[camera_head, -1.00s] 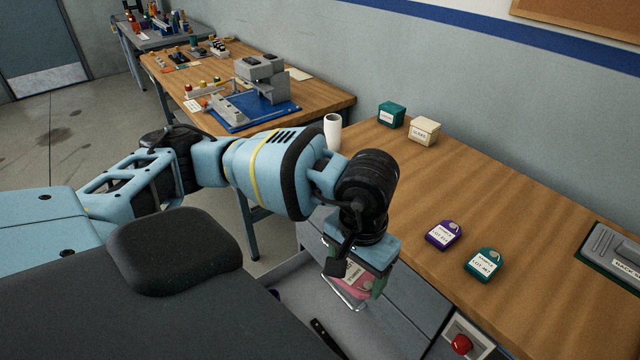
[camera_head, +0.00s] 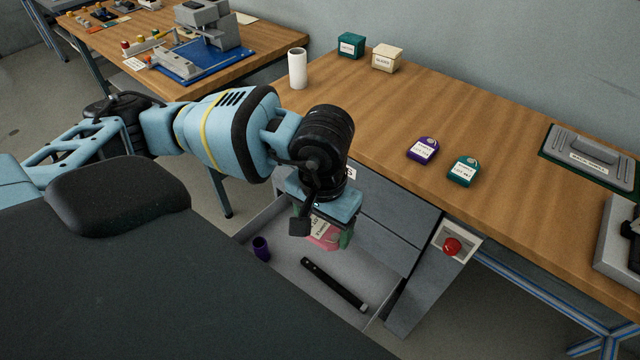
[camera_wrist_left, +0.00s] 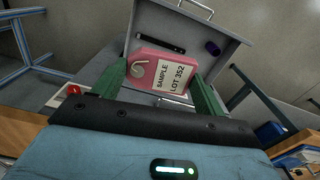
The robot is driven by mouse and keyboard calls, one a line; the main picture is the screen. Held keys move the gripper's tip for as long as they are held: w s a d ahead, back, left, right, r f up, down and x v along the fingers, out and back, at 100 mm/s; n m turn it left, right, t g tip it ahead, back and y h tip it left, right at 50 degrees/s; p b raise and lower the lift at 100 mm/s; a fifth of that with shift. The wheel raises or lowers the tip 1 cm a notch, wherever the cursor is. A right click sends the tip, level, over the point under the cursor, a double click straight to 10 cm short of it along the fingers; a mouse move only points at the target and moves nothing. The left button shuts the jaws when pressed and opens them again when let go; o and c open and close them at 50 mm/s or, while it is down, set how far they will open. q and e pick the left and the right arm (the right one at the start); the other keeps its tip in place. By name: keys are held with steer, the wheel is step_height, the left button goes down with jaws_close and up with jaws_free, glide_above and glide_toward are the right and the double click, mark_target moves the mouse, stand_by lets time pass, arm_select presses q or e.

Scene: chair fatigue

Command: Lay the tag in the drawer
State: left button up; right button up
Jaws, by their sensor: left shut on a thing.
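The pink tag (camera_head: 322,238) has a white label, which reads "SAMPLE LOT 352" in the left wrist view (camera_wrist_left: 165,73). My left gripper (camera_head: 322,232) is shut on it, with a green finger at each side of the tag in the wrist view. The gripper holds the tag above the open drawer (camera_head: 290,292). Whether the tag touches anything below cannot be told. Inside the drawer lie a black rod-like item (camera_head: 334,284) and a small purple cup-like item (camera_head: 261,248). My right gripper is not in view.
A purple tag (camera_head: 423,149) and a teal tag (camera_head: 463,171) lie on the wooden bench. A white cylinder (camera_head: 298,68) and two small boxes (camera_head: 351,45) (camera_head: 386,58) stand at its back. A red button (camera_head: 452,246) is right of the drawer. Grey drawer floor is bare around the items.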

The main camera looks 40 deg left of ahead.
arm_select(q)
steer(key=w+a+f+n+b, duration=0.1)
steer(key=f+n+b, duration=0.3)
steer(key=f+b, duration=1.1)
steer(key=w+a+f+n+b, duration=0.2)
steer(key=f+b, duration=1.3)
steer(key=f, duration=1.3)
steer(key=shift+a+f+n+b, duration=0.35)
steer(key=shift+a+n, duration=0.3)
steer(key=shift+n, duration=0.25)
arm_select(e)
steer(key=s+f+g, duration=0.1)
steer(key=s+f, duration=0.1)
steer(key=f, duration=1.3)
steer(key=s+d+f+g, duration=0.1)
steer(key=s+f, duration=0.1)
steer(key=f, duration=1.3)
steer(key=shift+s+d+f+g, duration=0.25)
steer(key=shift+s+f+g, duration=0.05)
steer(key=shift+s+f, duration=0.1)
